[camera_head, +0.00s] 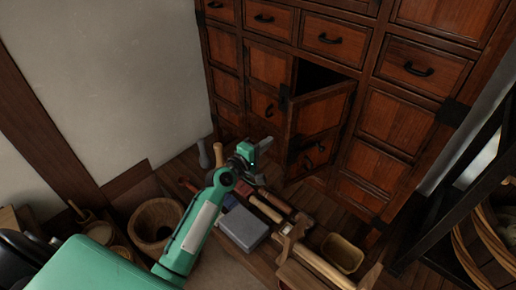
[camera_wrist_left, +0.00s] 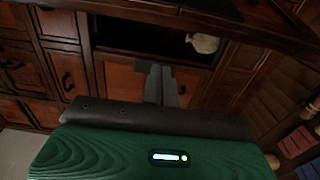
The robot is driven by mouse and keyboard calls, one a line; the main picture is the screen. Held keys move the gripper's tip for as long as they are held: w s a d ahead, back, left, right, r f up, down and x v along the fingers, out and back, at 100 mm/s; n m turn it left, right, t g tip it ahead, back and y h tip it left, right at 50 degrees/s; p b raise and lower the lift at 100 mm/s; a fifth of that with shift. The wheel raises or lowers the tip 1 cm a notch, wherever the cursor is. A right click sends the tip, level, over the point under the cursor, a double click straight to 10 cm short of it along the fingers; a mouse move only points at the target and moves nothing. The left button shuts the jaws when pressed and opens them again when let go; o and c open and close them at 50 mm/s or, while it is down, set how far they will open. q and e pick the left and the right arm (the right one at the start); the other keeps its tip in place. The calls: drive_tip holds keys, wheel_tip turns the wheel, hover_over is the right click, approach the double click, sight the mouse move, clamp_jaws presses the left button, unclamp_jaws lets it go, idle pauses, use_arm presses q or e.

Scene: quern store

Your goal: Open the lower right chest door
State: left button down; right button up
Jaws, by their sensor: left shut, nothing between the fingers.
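The wooden chest (camera_head: 332,38) has dark-framed doors and drawers. One lower door (camera_head: 322,112) stands partly open, swung out from the front, with a dark gap (camera_head: 318,76) above and behind it. Whether this is the lower right door I cannot tell for certain. My left gripper (camera_head: 262,158) is just left of the open door, apart from it as far as I can see. In the left wrist view its fingers (camera_wrist_left: 160,88) are shut and empty, in front of a dark compartment holding a pale rounded object (camera_wrist_left: 203,43). My right gripper is out of view.
Below my left arm are a grey box (camera_head: 243,228), a wooden bucket (camera_head: 156,222), several wooden tools and a tan tray (camera_head: 342,252). A dark rack (camera_head: 462,215) with a large basket stands at the right. A plain wall (camera_head: 110,75) is at the left.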

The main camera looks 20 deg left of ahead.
use_arm(q)
drive_tip(key=d+p, duration=0.1)
drive_tip(key=d, duration=0.1)
drive_tip(key=w+d+p, duration=0.1)
drive_tip(key=d, duration=0.1)
drive_tip(key=shift+d, duration=0.2)
idle(0.3)
